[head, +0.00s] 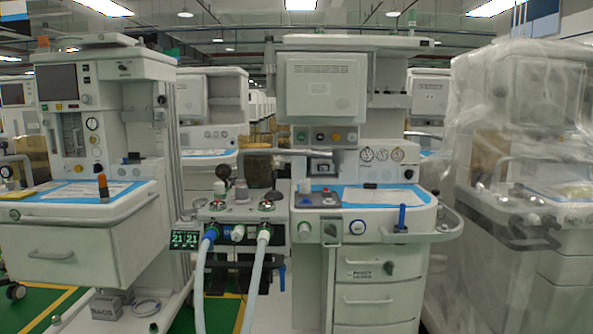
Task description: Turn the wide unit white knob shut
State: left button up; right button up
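The wide unit (376,250) stands in the middle, a white anaesthesia cart with a blue-edged worktop and drawers. A round white knob (305,228) sits on its front edge at the left, below a grey panel. Another white knob-like part (238,232) sits further left, between the hose connectors. A white cap (219,187) stands on top of the breathing block. I cannot tell from this view which of these is the task's knob, or how far any is turned. Neither of my grippers is in view.
Two pale hoses (256,282) hang from the breathing block (238,208). A curved rail (450,222) juts out at the unit's right. A cart (80,235) stands at the left and a plastic-wrapped one (525,190) at the right. Green floor (221,313) shows below the hoses.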

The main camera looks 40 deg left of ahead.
aim_at(351, 136)
jog(key=u, duration=1.15)
